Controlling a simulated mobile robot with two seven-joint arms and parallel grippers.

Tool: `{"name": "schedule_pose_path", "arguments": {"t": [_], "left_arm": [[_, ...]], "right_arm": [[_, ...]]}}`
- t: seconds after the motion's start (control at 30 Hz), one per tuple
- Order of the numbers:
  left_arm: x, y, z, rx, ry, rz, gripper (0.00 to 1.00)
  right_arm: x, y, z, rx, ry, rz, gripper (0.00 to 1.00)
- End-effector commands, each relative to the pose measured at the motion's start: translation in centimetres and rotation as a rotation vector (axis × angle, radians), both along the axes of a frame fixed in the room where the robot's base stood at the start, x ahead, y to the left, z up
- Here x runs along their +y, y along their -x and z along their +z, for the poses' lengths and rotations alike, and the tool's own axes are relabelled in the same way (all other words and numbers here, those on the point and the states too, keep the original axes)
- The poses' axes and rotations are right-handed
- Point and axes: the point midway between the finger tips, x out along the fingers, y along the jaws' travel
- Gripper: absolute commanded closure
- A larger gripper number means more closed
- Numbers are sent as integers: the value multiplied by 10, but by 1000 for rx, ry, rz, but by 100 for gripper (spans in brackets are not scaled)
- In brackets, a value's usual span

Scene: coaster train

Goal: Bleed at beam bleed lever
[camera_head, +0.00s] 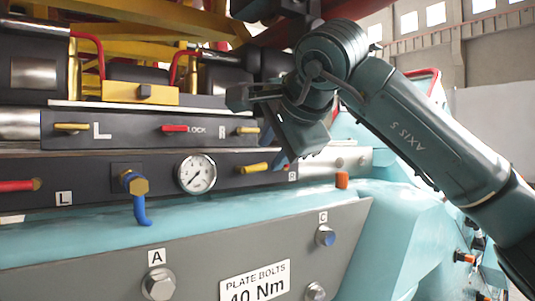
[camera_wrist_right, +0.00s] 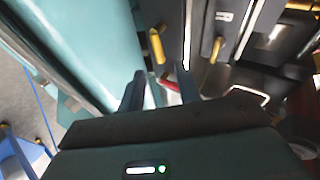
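A blue lever (camera_head: 140,205) hangs down from a brass valve (camera_head: 137,185) on the lower dark beam, left of a round gauge (camera_head: 197,174). No readable label marks it as the bleed lever. My right gripper (camera_head: 283,160) is right of the gauge, close to a yellow lever (camera_head: 257,168) on the same beam. In the right wrist view, the two fingers of the right gripper (camera_wrist_right: 160,88) stand apart, and a yellow lever (camera_wrist_right: 157,46) shows ahead of the gap. I see nothing held; contact with the lever cannot be told. My left gripper is not in view.
The upper beam carries a yellow lever (camera_head: 72,127) by L, a red LOCK lever (camera_head: 175,128) and a yellow lever (camera_head: 247,130) by R. A red lever (camera_head: 20,185) is at far left. Below is a grey plate (camera_head: 215,245) with bolts. An orange knob (camera_head: 342,180) stands right of my gripper.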

Motion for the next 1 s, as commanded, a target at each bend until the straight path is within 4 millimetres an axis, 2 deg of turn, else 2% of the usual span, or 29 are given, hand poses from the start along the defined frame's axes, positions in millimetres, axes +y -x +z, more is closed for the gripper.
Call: {"name": "schedule_pose_path", "arguments": {"t": [0.1,0.23,0.63,1.0], "left_arm": [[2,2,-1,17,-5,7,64],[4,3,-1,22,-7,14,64],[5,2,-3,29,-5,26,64],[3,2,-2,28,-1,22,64]], "right_arm": [[6,-16,-10,4,-1,0,66],[10,-28,-18,3,-1,0,66],[12,-34,-22,-1,-1,0,66],[12,-34,-22,-1,-1,0,96]]}}
